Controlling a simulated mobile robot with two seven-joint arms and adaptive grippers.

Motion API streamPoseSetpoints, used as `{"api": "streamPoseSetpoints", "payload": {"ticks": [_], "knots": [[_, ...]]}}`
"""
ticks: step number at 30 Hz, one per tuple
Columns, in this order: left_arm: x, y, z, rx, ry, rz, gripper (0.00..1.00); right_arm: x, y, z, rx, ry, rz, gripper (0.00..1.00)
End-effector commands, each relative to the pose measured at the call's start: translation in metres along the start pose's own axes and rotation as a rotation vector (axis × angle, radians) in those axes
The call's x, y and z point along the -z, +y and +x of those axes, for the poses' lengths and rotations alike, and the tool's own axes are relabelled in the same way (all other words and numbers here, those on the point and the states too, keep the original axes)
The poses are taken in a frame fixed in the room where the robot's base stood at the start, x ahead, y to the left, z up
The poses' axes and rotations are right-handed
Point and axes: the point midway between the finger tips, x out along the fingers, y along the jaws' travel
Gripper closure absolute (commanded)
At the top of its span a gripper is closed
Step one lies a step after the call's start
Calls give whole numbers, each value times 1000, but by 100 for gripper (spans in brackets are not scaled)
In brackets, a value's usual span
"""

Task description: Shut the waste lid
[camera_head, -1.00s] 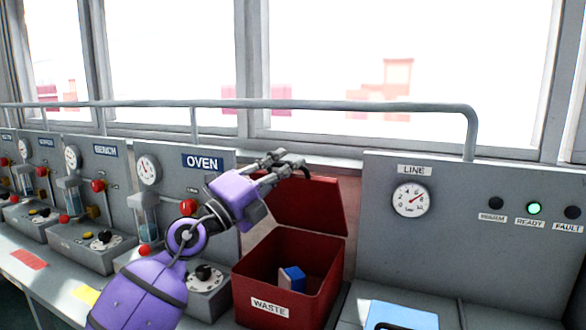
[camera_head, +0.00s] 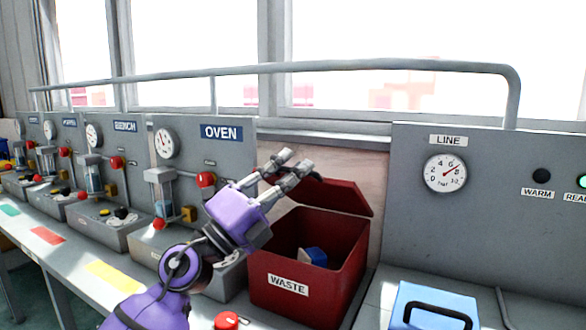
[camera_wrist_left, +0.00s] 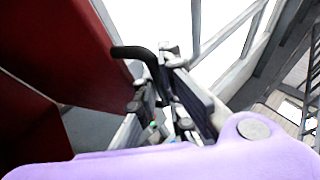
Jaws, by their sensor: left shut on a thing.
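The red waste bin (camera_head: 345,285) stands on the counter with a WASTE label on its front. Its red lid (camera_head: 338,194) is hinged at the back and partly lowered, tilted over the rear of the bin; the front of the opening is uncovered. My left gripper (camera_head: 294,160) is at the lid's left edge, shut on the dark lid handle. The wrist view shows the black curved handle (camera_wrist_left: 132,52) at the fingers (camera_wrist_left: 160,85), beside the red lid (camera_wrist_left: 75,50). The exact grip is partly hidden by the fingers. My right gripper is not in view.
The OVEN panel (camera_head: 205,150) with knobs stands left, the LINE panel (camera_head: 480,230) right. A blue case (camera_head: 440,300) with a black handle lies front right. A rail (camera_head: 400,66) runs behind.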

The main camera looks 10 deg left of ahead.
Motion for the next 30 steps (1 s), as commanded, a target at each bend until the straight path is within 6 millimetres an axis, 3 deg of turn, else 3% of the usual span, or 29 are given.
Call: {"api": "streamPoseSetpoints", "payload": {"ticks": [7,9,20,23,30], "knots": [[-1,0,0,-1,-2,7,100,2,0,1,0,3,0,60],[-1,0,0,-2,-1,7,84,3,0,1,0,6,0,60],[0,0,-2,-1,-1,2,83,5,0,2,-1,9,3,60],[0,1,-12,-2,0,1,83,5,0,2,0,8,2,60],[-1,2,-61,-4,-4,1,83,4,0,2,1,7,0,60]]}}
